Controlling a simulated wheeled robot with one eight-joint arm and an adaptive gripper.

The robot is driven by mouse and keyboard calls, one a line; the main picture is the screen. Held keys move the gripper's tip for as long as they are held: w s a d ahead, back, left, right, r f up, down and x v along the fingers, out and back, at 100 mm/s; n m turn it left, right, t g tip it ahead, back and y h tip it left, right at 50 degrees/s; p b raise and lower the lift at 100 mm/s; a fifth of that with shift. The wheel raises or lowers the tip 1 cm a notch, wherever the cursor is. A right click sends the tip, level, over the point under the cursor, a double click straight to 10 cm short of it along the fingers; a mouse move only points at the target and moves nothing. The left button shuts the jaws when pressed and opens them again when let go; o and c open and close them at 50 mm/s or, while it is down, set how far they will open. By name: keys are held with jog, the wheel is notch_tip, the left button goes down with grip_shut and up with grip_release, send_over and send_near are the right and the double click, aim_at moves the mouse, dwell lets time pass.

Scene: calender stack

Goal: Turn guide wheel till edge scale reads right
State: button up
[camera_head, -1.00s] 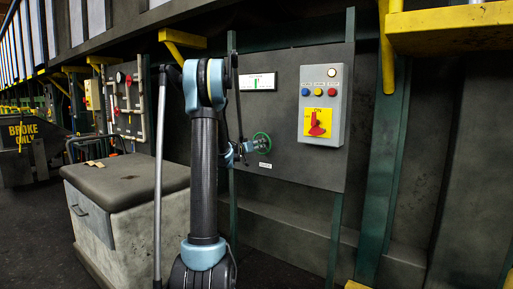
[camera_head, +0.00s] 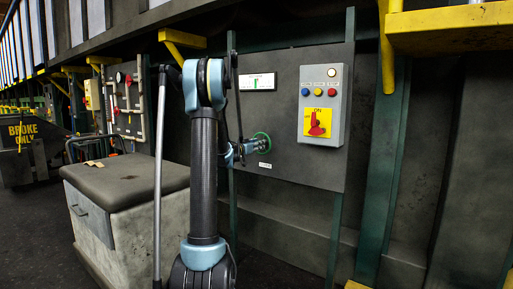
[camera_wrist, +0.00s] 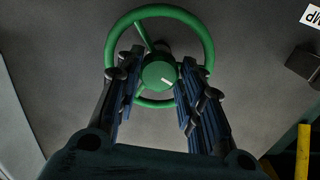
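The green guide wheel (camera_head: 265,136) is on the grey panel in the head view, its lower left partly hidden by my gripper (camera_head: 250,147). In the wrist view the wheel (camera_wrist: 208,42) shows a round hub with a short white mark, pointing right and slightly down. My gripper (camera_wrist: 163,72) is open, with one dark finger on each side of the hub, overlapping the rim. I cannot tell whether the fingers touch it. The edge scale (camera_head: 258,82) is a white display above the wheel with a green mark near its middle; its reading is too small to make out.
A grey control box (camera_head: 322,105) with coloured buttons and a red switch on a yellow plate is right of the wheel. A yellow bracket (camera_head: 387,50) juts out further right. A grey cabinet (camera_head: 135,215) stands at left. A dark block (camera_wrist: 304,62) sits right of the wheel.

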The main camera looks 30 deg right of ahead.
jog(key=shift+o, duration=1.4)
jog(key=shift+w+a, duration=0.1)
jog(key=shift+w, duration=0.05)
jog(key=v, duration=1.2)
jog(key=shift+f, duration=0.1)
jog(key=s+a+f+n+g+y, duration=0.1)
jog(key=s+a+f+n+y, duration=0.3)
jog(key=s+a+f, duration=0.4)
jog(key=s+a+f+n+g+y, duration=0.2)
jog(key=s+a+f+n+y, duration=0.3)
jog(key=s+a, duration=1.2)
jog(key=s+a+f+n+g+y, duration=0.1)
jog(key=s+a+f+n+y, duration=0.4)
jog(key=s+a+f, duration=0.5)
jog(key=s+a+y, duration=0.2)
jog(key=s+a, duration=0.1)
jog(key=a, duration=0.3)
jog(key=shift+f+g+y, duration=0.3)
jog(key=shift+f+g, duration=0.1)
